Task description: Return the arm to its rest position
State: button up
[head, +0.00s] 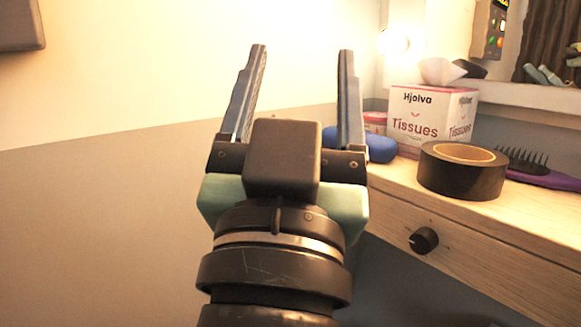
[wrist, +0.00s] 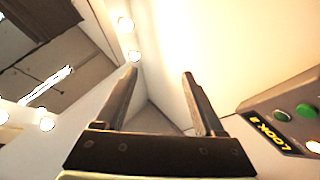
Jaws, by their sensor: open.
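My gripper (head: 302,52) is raised in the middle of the head view, its two fingers pointing up and spread apart. Nothing is between the fingers. In the head view it stands in front of the wall, to the left of the dressing table's things. The wrist view shows the same two open fingers (wrist: 160,76) with only bare wall and a corner beyond them.
A wooden dressing table (head: 400,192) at right bears a black tape roll (head: 460,178), a tissue box (head: 428,118), a blue object (head: 381,147) and a purple brush (head: 545,178). A panel with buttons (wrist: 285,118) is at right in the wrist view.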

jog(key=s+r+n+t+y+p, duration=0.1)
jog(key=s+r+p, duration=0.1)
jog(key=r+p, duration=1.7)
jog(key=s+r+n+t+y+p, duration=0.1)
jog(key=s+r+y+p, duration=0.1)
jog(key=r+p, duration=1.7)
notch_tip(320, 180, up, 4)
jog(key=shift+s+a+r, duration=0.15)
jog(key=shift+a, duration=0.25)
